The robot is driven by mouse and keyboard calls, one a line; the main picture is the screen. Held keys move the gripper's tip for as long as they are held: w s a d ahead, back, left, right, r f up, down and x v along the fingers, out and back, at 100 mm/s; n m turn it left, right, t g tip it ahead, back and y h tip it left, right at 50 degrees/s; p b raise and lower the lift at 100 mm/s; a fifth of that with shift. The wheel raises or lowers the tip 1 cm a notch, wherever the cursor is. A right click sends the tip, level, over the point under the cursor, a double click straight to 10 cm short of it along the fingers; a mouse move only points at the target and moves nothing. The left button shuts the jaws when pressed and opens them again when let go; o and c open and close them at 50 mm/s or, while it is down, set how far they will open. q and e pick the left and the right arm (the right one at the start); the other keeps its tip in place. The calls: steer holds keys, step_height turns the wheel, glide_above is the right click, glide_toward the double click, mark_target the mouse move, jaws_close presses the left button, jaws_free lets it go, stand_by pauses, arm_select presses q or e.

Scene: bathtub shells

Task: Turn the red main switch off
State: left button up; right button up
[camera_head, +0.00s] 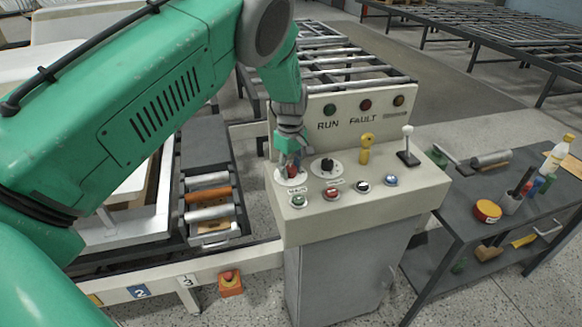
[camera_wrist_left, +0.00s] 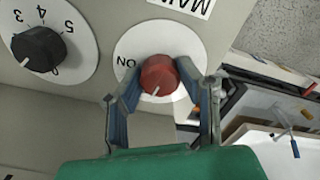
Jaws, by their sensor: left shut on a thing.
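The red main switch (camera_wrist_left: 158,76) is a round knob with a white pointer line, on a white dial plate marked ON. In the wrist view its pointer aims down and slightly left, and the ON mark is left of the knob. In the head view the red knob (camera_head: 292,171) is partly hidden at the panel's left end. My left gripper (camera_head: 290,160) reaches down onto it from above. In the wrist view my left gripper's fingers (camera_wrist_left: 162,86) stand on both sides of the knob, shut on it. My right gripper is not in view.
A black numbered knob (camera_head: 327,166) sits beside the switch. The beige console (camera_head: 400,195) also carries several push buttons, a yellow knob (camera_head: 366,148) and a white-topped lever (camera_head: 407,146). A dark tool table (camera_head: 470,200) stands right, rollers (camera_head: 208,195) left.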

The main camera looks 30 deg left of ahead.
mark_target(292, 167)
arm_select(q)
steer(key=shift+w+r+n, duration=0.1)
steer(key=shift+w+n, duration=0.05)
steer(key=shift+n, duration=0.95)
steer(key=o, duration=1)
steer(key=shift+o, duration=0.7)
steer(key=shift+d, duration=0.1)
steer(key=shift+r, duration=0.15)
step_height(292, 167, up, 11)
steer(key=shift+r, duration=0.2)
